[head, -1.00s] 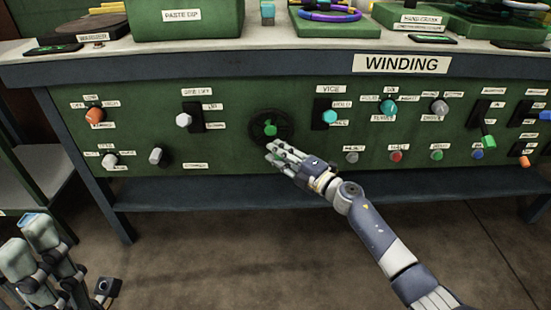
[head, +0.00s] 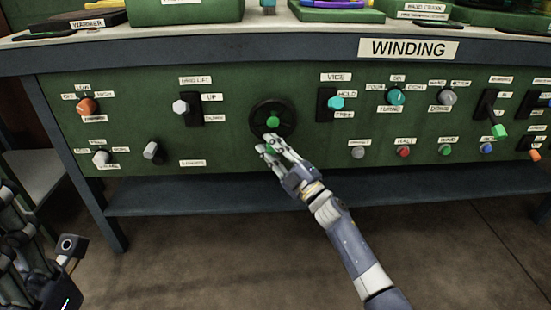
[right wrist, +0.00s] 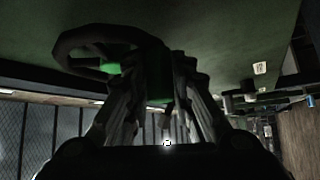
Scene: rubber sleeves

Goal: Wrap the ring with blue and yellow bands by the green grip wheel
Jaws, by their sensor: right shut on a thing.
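The grip wheel is a black round wheel (head: 288,120) with a green hub, on the green front panel in the head view. It also shows at the upper left of the right wrist view (right wrist: 75,42). My right gripper (head: 268,146) is at the wheel's lower rim, shut on its green grip (right wrist: 158,88), which sits between the fingers. A ring (head: 322,3) with purple-blue and yellow parts lies on a green block on the bench top, mostly cut off by the top edge. My left gripper (head: 18,235) shows only partly at the left edge; its fingertips cannot be made out.
Knobs, switches and small buttons flank the wheel, including a teal VICE knob (head: 336,103) on the right and a white lever knob (head: 181,106) on the left. A WINDING sign (head: 408,48) is on the bench edge. A shelf (head: 220,192) runs below; the floor in front is clear.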

